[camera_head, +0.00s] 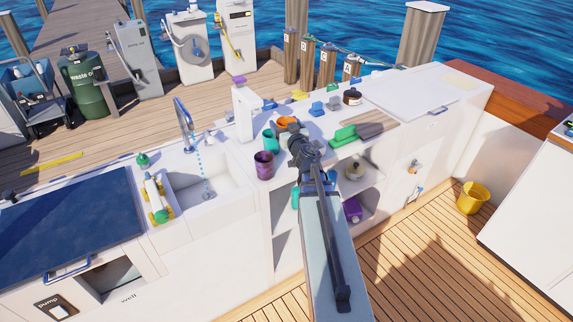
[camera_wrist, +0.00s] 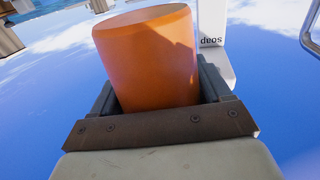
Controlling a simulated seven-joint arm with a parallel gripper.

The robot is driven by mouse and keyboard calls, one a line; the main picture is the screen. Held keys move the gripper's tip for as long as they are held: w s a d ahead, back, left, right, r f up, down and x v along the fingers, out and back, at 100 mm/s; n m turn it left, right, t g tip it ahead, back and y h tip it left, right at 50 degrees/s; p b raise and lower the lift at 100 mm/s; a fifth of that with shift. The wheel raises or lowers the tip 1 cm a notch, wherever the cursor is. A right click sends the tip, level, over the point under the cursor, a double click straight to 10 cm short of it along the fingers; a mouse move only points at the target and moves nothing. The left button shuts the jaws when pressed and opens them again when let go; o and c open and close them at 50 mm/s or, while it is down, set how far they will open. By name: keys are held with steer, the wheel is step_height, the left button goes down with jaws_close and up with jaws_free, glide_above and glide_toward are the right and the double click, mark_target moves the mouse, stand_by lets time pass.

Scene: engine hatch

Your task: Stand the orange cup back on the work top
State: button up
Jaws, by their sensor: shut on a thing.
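The orange cup (camera_head: 286,121) shows at the far side of my gripper (camera_head: 291,128) in the head view, over the work top (camera_head: 312,128) right of the sink. In the wrist view my gripper (camera_wrist: 165,105) is shut on the orange cup (camera_wrist: 150,60), with a jaw at each side of it. The cup's far end points toward the top of that view. I cannot tell whether the cup touches the work top. My wrist and arm hide part of it in the head view.
A teal cup (camera_head: 269,141) and a purple cup (camera_head: 264,166) stand left of my gripper. A white soap dispenser (camera_head: 244,112) stands behind them, beside the sink (camera_head: 205,188). Right of my gripper lie a green item (camera_head: 344,135) and a brown board (camera_head: 376,124). Open shelves lie below.

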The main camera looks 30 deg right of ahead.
steer(key=shift+f, duration=4.8)
steer(key=shift+f, duration=0.15)
steer(key=o, duration=1)
steer(key=s, duration=0.3)
steer(key=s+a, duration=0.1)
steer(key=s, duration=0.2)
steer(key=shift+s+a, duration=0.2)
steer(key=shift+s, duration=0.1)
steer(key=shift+c, duration=0.2)
steer(key=shift+s+a, duration=0.1)
steer(key=shift+s, duration=0.3)
steer(key=shift+c, duration=0.9)
